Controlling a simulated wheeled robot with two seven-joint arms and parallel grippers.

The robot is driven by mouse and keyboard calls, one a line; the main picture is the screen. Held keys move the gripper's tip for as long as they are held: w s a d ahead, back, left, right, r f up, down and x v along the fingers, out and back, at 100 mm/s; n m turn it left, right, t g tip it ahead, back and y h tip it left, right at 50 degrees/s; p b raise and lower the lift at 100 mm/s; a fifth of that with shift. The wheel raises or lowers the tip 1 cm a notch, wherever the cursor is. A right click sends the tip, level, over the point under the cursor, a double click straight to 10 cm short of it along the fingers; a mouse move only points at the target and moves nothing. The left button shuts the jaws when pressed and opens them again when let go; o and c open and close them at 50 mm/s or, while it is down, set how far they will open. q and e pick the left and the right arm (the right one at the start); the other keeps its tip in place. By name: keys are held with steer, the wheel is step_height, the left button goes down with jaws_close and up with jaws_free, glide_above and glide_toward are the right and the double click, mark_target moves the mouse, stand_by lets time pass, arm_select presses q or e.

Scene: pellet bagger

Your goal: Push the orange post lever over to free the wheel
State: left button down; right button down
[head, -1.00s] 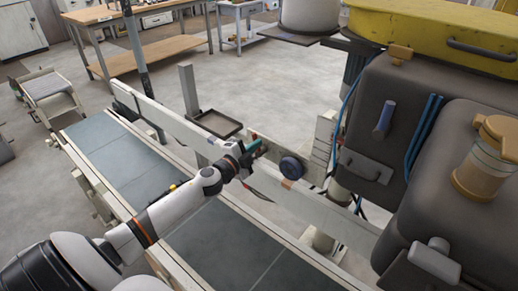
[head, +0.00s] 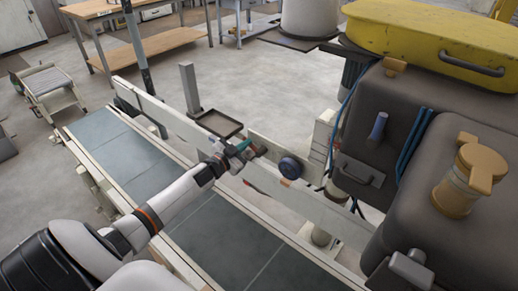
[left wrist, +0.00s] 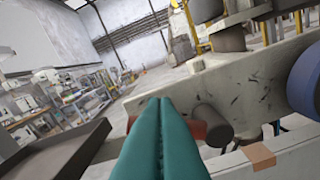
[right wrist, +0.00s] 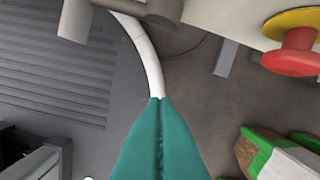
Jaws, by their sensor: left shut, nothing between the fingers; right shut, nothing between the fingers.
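My left gripper (head: 242,147) is shut and empty, its teal fingers at the pale rail beside the conveyor. In the left wrist view, a red-orange piece (left wrist: 190,124), apparently the post lever, shows behind the fingertips (left wrist: 160,103). The fingers hide part of it, and I cannot tell if they touch it. A dark grey cylinder (left wrist: 214,125) sits at its right. The dark blue wheel (head: 290,165) is right of the gripper; it also shows at the right edge of the left wrist view (left wrist: 305,80). My right gripper (right wrist: 158,100) is shut and empty, out of the head view.
The conveyor belt (head: 225,235) runs below the left arm. A dark tray (head: 219,123) stands beyond the rail. The grey machine with a yellow top (head: 430,35) fills the right. A white hose (right wrist: 148,55) and a red button (right wrist: 290,62) are near the right gripper.

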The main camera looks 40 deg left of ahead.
mark_target(245, 138)
arm_select(q)
steer(key=shift+a+f+n, duration=0.15)
steer(key=shift+f+n, duration=0.05)
steer(key=shift+n, duration=0.2)
arm_select(e)
steer(key=shift+r, duration=0.15)
